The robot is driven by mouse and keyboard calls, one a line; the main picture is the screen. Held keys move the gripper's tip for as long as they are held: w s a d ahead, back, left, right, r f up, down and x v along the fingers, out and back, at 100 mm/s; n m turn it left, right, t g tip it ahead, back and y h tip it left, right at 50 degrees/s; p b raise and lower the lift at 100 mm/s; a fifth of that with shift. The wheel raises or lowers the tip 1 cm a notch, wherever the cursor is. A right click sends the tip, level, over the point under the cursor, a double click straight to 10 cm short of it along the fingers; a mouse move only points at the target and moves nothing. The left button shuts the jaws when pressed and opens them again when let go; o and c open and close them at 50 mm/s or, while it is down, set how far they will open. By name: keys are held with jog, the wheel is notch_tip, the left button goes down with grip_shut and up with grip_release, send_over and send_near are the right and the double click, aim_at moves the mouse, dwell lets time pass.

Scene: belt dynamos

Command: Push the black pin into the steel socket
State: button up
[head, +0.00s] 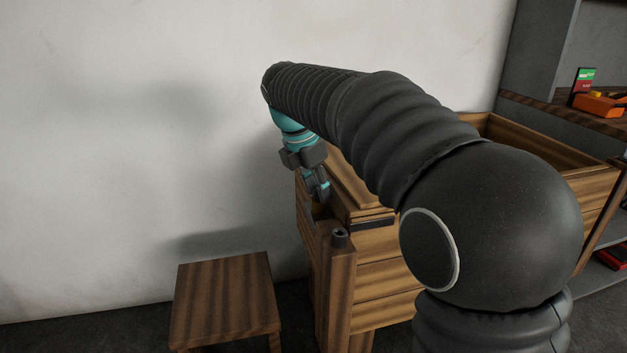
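My gripper (318,192) hangs below the teal end of my arm, at the left end of the wooden chest-like unit. Its fingers point down and are small and partly overlapped, so I cannot tell whether they are open or hold anything. A short dark round piece (339,238) stands upright on top of the wooden corner post, below and slightly right of my gripper and apart from it. I cannot tell whether this is the black pin or the socket. No other piece that I can clearly name as pin or steel socket shows.
The wooden unit (376,279) has a dark strip near its top edge. My arm covers much of its right part. A wooden stool (223,297) stands at the left, its top bare. Shelves at the right hold an orange item (598,105) and a red item (612,258). A pale wall stands behind.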

jog(key=shift+c, duration=0.2)
grip_shut()
jog(key=shift+r+p, duration=1.05)
jog(key=shift+r, duration=1.15)
